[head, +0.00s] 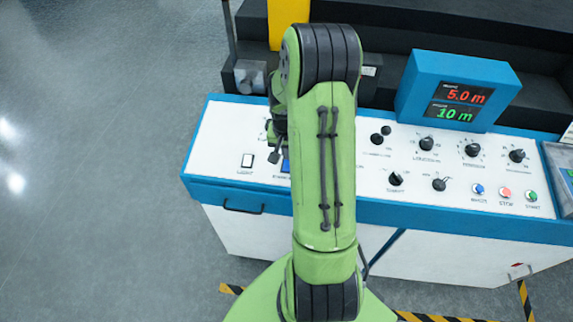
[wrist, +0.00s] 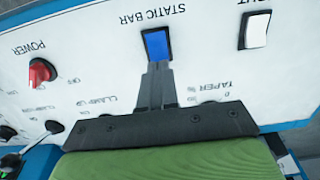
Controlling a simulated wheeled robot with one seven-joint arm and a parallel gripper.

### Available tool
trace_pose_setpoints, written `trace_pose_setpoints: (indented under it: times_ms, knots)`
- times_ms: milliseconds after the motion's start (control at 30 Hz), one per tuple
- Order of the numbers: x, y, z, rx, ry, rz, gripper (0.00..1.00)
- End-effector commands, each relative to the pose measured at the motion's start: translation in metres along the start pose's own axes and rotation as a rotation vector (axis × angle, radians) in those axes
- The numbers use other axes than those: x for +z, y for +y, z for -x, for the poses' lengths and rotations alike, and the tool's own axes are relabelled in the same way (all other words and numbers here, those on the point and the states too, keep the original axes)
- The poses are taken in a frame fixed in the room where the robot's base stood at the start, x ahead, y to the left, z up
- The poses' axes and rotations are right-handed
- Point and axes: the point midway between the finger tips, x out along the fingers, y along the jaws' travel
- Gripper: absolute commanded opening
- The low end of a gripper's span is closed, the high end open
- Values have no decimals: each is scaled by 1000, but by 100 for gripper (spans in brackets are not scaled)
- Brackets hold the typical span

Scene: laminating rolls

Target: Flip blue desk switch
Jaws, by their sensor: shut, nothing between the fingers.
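The blue desk switch (wrist: 156,42) is a small blue rocker in a dark frame on the white panel, beside the printed words STATIC BAR. In the head view only a sliver of the blue switch (head: 286,166) shows beside my green arm. My gripper (wrist: 157,66) is shut and empty, its dark fingertips at the near edge of the blue switch in the wrist view. I cannot tell whether they touch it. In the head view my gripper (head: 274,156) is partly hidden by the arm. Which way the rocker is tipped is not clear.
A white LIGHT switch (wrist: 256,30) sits to one side of the blue one, and a red POWER knob (wrist: 42,72) to the other. The white desk panel (head: 222,135) holds several black knobs and push buttons. A blue display box (head: 412,85) stands at the back right.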

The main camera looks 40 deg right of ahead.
Motion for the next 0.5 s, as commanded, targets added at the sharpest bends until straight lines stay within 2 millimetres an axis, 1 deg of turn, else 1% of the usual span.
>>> trace_pose_setpoints:
  times_ms: [500]
  knots:
    - [1,0,-9,0,0,0,0]
